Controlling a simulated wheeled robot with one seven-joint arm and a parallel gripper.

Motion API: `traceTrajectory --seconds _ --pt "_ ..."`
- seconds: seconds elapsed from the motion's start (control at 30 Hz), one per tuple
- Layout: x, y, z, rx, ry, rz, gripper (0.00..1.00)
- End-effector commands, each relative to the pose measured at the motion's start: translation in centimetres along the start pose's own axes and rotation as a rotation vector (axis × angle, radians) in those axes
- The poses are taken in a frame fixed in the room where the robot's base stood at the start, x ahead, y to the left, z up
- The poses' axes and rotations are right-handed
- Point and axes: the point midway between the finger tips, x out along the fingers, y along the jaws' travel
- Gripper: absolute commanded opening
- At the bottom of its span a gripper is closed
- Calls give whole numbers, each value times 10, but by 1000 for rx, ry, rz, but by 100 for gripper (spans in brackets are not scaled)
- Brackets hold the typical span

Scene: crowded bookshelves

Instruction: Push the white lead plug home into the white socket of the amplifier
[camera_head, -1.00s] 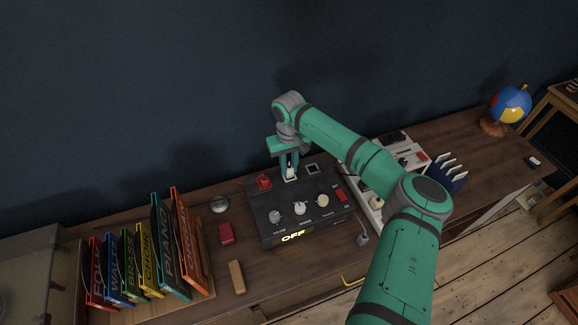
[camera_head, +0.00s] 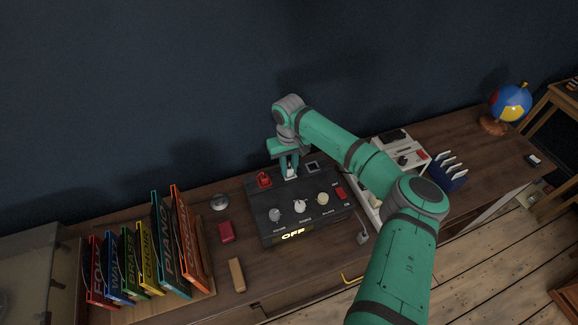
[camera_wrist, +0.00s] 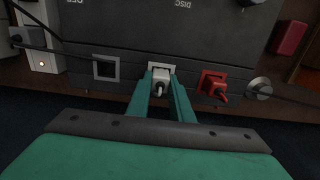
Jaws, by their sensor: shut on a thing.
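My gripper (camera_head: 290,170) points down at the back of the dark amplifier (camera_head: 310,221), whose front display reads OFF. It is shut on the white lead plug (camera_wrist: 161,79), which sits between the two green fingers in the wrist view. The white socket (camera_wrist: 162,67) shows as a pale rim just beyond the plug. The plug is lined up at the socket, but how deep it sits is hidden by the plug and fingers. A red plug (camera_wrist: 212,84) sits in the red-rimmed socket beside it. An empty grey-framed socket (camera_wrist: 105,68) lies on the other side.
A white unit (camera_head: 414,157) stands right of the amplifier. Books (camera_head: 165,250) in a rack stand at the left. A red block (camera_head: 226,232), a tan block (camera_head: 237,275) and a round metal piece (camera_head: 219,202) lie between. The wall is close behind.

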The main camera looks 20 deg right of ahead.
Motion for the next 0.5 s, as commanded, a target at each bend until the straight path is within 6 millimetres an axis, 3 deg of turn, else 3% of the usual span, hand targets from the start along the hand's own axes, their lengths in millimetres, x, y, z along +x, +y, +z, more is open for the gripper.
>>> traceTrajectory --seconds 0.2,0.23,0.3,0.5 --pt "5 0 0 0 0 0 0" --pt "4 0 0 0 0 0 27" --pt "4 0 0 0 0 0 42" --pt "5 0 0 0 -1 0 42"
